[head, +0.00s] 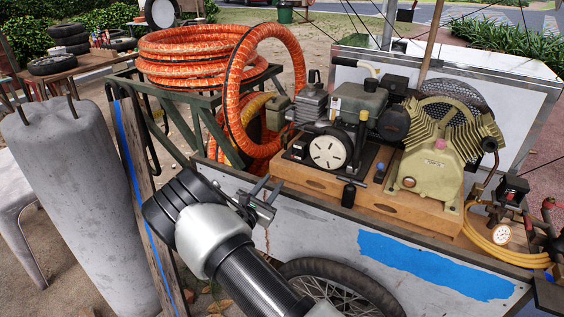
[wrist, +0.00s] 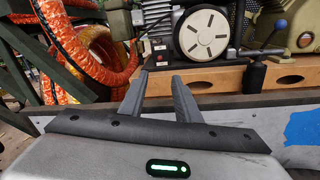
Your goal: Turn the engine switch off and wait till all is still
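The engine (head: 355,108) stands on a wooden plinth on the cart, with a white round slotted cover (head: 328,151) facing me. The cover also shows in the wrist view (wrist: 201,35). My gripper (head: 268,189) is in front of the cart's side panel, lower left of the engine. In the wrist view its two fingers (wrist: 160,76) are apart with nothing between them.
The cart's side panel (head: 310,225), with blue paint, stands between my arm and the plinth. Orange hose coils (head: 205,60) lie left. A gauge (head: 501,234) sits far right.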

